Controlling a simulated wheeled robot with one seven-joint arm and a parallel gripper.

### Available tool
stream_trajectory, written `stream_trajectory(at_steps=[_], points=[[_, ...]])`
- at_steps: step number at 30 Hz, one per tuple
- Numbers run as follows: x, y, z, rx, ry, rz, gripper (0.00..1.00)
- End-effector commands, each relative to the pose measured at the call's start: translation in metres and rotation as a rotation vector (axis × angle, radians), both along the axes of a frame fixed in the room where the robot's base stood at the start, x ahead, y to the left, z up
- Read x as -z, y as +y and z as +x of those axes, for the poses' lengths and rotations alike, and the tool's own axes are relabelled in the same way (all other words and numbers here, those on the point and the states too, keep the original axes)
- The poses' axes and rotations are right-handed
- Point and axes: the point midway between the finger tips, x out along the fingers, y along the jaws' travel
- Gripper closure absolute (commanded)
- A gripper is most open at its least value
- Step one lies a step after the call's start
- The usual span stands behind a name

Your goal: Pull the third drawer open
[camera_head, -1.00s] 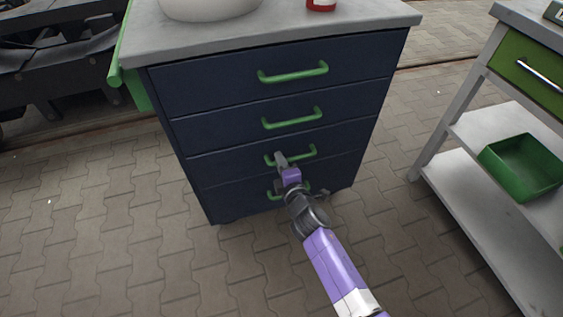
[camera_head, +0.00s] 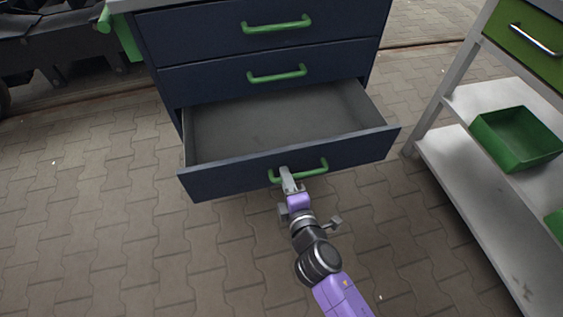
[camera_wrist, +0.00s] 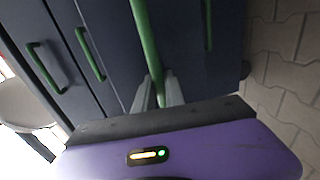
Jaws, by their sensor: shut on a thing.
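The third drawer (camera_head: 230,180) of the dark blue cabinet stands pulled well out, and its grey inside looks empty. Its green handle (camera_head: 313,172) runs across the drawer front. My gripper (camera_head: 287,173) is shut on the left part of this handle. In the wrist view the two grey fingers of my gripper (camera_wrist: 159,93) close around the green handle (camera_wrist: 146,40). The first drawer (camera_head: 215,32) and second drawer (camera_head: 210,80) above are shut. The fourth drawer is hidden behind the open one in the head view.
A grey shelf trolley (camera_head: 450,165) with a green bin (camera_head: 515,138) stands to the right, with a paved gap between it and the open drawer. Paved floor (camera_head: 130,250) is clear in front and left. A dark bogie (camera_head: 55,40) stands at the back left.

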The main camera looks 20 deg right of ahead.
Motion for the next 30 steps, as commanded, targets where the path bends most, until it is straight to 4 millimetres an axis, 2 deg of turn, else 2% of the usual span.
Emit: stream_trajectory(at_steps=[6, 16, 17, 18, 26, 30], points=[[0.001, -0.001, -0.013, 0.002, 0.002, 0.000, 1.00], [0.001, -0.001, -0.013, 0.002, 0.002, 0.000, 1.00], [0.001, -0.001, -0.013, 0.002, 0.002, 0.000, 0.80], [0.001, -0.001, -0.013, 0.002, 0.002, 0.000, 0.77], [0.000, 0.000, -0.013, 0.001, 0.001, 0.000, 0.77], [-0.001, 0.000, -0.021, 0.000, 0.001, 0.000, 0.77]])
